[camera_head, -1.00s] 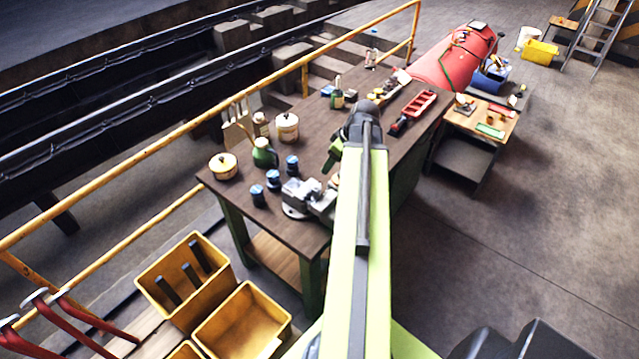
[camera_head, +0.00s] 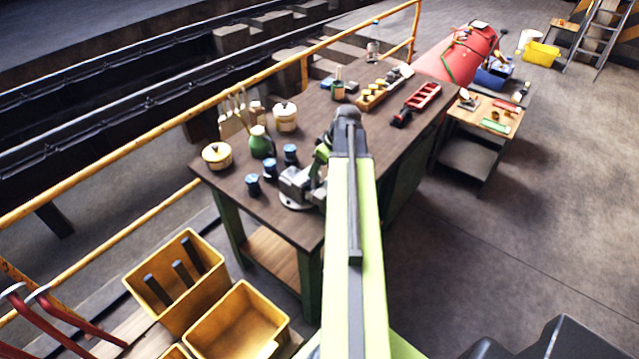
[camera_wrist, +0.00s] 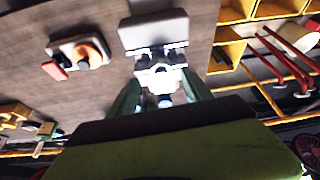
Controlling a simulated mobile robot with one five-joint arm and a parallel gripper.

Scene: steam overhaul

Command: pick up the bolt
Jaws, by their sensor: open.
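I cannot make out a bolt for certain in either view. The grey vise (camera_head: 297,186) stands at the near end of the dark workbench (camera_head: 240,200). It also shows in the wrist view (camera_wrist: 152,32), blurred. My gripper (camera_wrist: 163,88) is open, with its green fingers either side of bright metal parts by the vise. I cannot tell whether a bolt is among these parts or whether the fingers touch anything. In the head view my arm hides part of the bench, and the gripper is beside the vise.
Blue-topped jars (camera_head: 270,168), a green bottle (camera_head: 261,142) and cream pots (camera_head: 217,155) stand left of the vise. A red tray (camera_head: 422,96) lies farther along the bench. Yellow bins (camera_head: 240,320) stand below left. Open floor (camera_head: 540,220) lies right.

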